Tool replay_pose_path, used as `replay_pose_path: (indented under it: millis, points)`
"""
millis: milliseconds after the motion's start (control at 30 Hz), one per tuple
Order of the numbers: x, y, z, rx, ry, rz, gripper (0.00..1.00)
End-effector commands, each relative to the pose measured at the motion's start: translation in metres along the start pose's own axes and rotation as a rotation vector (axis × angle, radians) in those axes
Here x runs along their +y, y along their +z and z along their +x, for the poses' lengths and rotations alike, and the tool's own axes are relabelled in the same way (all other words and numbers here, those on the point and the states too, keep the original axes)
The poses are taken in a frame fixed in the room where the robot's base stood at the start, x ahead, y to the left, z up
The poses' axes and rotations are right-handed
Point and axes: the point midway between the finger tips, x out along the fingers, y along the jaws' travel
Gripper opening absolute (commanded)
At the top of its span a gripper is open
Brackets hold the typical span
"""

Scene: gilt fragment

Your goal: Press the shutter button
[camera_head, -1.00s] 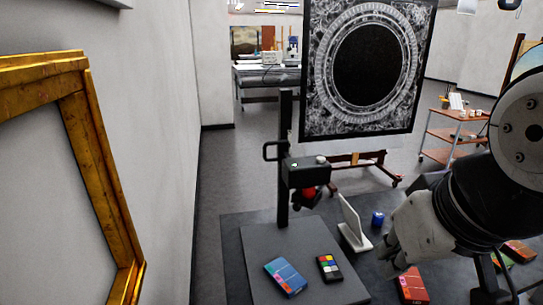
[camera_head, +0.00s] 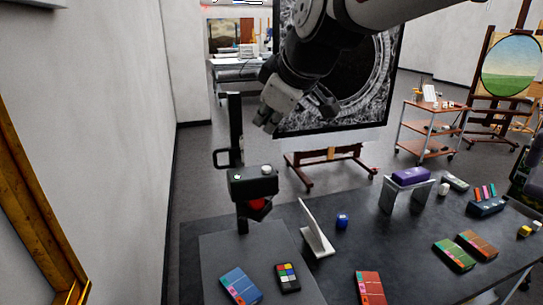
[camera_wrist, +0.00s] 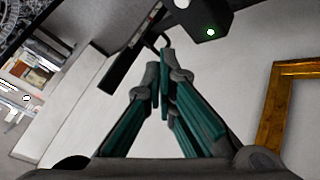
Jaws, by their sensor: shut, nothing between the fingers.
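The black camera (camera_head: 253,185) is mounted on a dark upright post (camera_head: 236,130). Its top carries a pale round shutter button (camera_head: 266,170) at the right and a small green light (camera_head: 237,176) at the left. In the wrist view the camera (camera_wrist: 205,18) is at the top, with the green light (camera_wrist: 211,31) clear and a pale round spot at the picture edge. My gripper (camera_head: 267,122) is shut and empty, above the camera in the head view and apart from it. Its teal-padded fingers (camera_wrist: 160,75) show in the wrist view.
The stand's grey base (camera_head: 215,250) holds a blue box (camera_head: 240,286) and a colour chart (camera_head: 288,277). A white angled plate (camera_head: 316,232) stands to the right. A large dark framed picture (camera_head: 375,95) is behind my arm. A gilt frame (camera_head: 35,205) hangs at the left wall.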

Motion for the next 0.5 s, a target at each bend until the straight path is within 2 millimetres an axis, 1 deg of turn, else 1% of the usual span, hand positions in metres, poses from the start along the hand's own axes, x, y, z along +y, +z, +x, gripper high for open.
replay_pose_path:
  millis: [33, 100, 200, 300, 500]
  points:
    - [0.001, -0.012, 0.007, 0.015, -0.004, -0.039, 0.0]
    - [0.003, -0.022, 0.014, 0.031, -0.003, -0.079, 0.0]
    - [0.004, -0.032, 0.02, 0.046, -0.001, -0.114, 0.0]
    - [0.005, -0.035, 0.022, 0.052, -0.001, -0.128, 0.0]
    - [0.005, -0.035, 0.022, 0.052, 0.0, -0.129, 0.0]
